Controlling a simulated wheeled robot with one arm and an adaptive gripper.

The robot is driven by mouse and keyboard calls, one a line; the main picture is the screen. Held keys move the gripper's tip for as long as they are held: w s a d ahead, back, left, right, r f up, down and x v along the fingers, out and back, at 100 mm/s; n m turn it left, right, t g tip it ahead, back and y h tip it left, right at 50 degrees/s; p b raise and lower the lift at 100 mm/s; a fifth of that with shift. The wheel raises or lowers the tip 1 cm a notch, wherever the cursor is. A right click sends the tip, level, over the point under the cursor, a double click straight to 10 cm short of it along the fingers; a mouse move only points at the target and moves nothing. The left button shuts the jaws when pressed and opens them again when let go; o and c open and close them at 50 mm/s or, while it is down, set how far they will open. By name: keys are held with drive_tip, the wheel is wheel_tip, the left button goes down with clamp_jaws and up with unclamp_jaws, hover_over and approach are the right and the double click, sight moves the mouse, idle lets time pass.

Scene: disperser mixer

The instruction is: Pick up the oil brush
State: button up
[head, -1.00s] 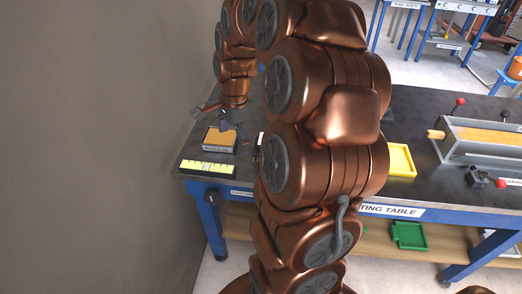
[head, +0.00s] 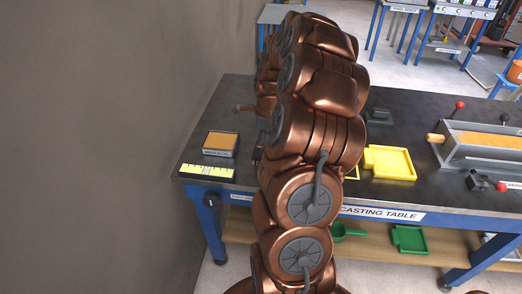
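I cannot make out the oil brush; my arm covers much of the middle of the casting table (head: 400,215). A small grey box with a tan-orange top (head: 220,142) and a label on its front sits at the table's left end. My gripper (head: 258,152) is just right of this box. Only a dark sliver of it shows beside my copper arm; its fingertips are hidden. A small stick-like piece (head: 243,107) juts left from beside my wrist; I cannot tell what it is.
A yellow marked strip (head: 207,170) lies at the front left edge. A yellow tray (head: 390,162) lies right of my arm, and a grey metal mould box (head: 480,143) stands farther right. A green tray (head: 409,239) is on the lower shelf. A wall is at left.

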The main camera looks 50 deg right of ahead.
drive_tip(key=shift+w+a+f+p, duration=0.1)
drive_tip(key=shift+f+p, duration=0.1)
drive_tip(key=shift+f, duration=0.7)
drive_tip(key=shift+w+a+f+p, duration=0.1)
drive_tip(key=shift+f+p, duration=0.1)
drive_tip(key=shift+f, duration=0.7)
drive_tip(key=shift+s, duration=0.1)
drive_tip(key=c, duration=1)
drive_tip(key=shift+o, duration=0.2)
drive_tip(key=shift+r, duration=0.15)
drive_tip(key=shift+r+b, duration=0.65)
drive_tip(key=shift+r, duration=0.7)
drive_tip(key=shift+s+r, duration=0.15)
drive_tip(key=shift+r, duration=0.15)
drive_tip(key=s+b, duration=0.1)
drive_tip(key=s, duration=0.3)
drive_tip(key=s+b, duration=0.1)
drive_tip(key=s, duration=0.4)
drive_tip(key=s+r+b, duration=0.1)
drive_tip(key=s, duration=0.3)
drive_tip(key=shift+s+a, duration=0.1)
drive_tip(key=shift+s, duration=0.25)
drive_tip(key=shift+s+r+b, duration=0.25)
drive_tip(key=shift+s+b, duration=0.05)
drive_tip(key=shift+s, duration=0.7)
